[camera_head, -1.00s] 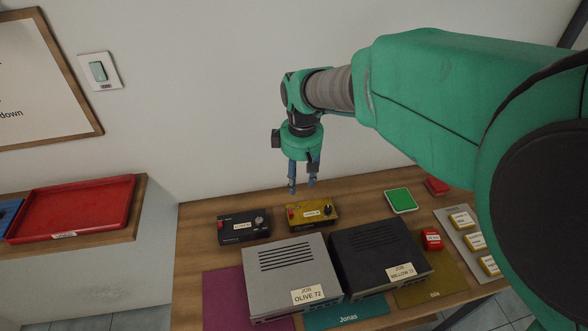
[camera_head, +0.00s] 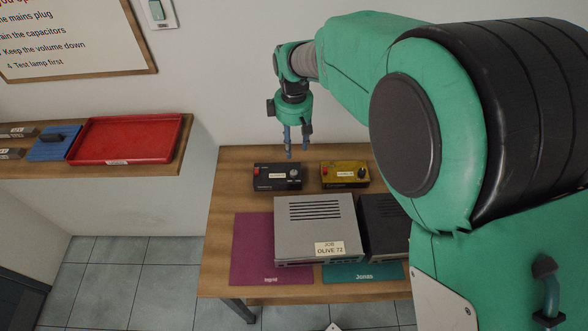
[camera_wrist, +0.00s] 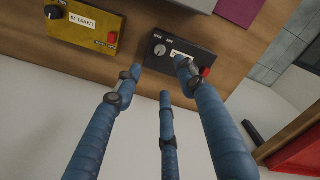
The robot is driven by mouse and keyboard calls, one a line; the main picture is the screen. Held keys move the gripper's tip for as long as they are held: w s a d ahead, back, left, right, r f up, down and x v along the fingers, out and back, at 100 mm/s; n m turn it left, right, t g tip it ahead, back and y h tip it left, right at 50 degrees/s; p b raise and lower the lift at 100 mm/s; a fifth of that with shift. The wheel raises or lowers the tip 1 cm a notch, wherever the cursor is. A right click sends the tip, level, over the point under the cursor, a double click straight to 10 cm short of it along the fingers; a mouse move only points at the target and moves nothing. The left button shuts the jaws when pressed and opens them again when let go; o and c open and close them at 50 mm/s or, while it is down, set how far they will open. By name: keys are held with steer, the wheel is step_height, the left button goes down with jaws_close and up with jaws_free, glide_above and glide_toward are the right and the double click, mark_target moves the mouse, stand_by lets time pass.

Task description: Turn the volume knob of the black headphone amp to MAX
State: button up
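The black headphone amp (camera_head: 277,184) sits on the wooden table near the wall, with a red button at its left and a silver volume knob (camera_head: 294,173) at its right. In the wrist view the amp (camera_wrist: 196,47) is upside down, and its silver knob (camera_wrist: 160,49) shows just beyond the fingers. The knob's MAX mark is too small to read. My gripper (camera_head: 297,152) points down above and behind the knob's end of the amp. Its blue fingers (camera_wrist: 160,80) are spread apart with nothing between them. They look apart from the knob.
A yellow amp (camera_head: 345,175) with a black knob stands to the right. A grey unit (camera_head: 315,218) and a dark unit (camera_head: 383,212) stand in front. A red tray (camera_head: 125,138) lies on the left shelf. The table's back left corner is clear.

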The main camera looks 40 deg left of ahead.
mark_target(294, 172)
step_height(294, 172, down, 14)
steer(key=shift+r, duration=0.15)
stand_by(0.6)
steer(key=shift+c, duration=0.2)
jaws_close()
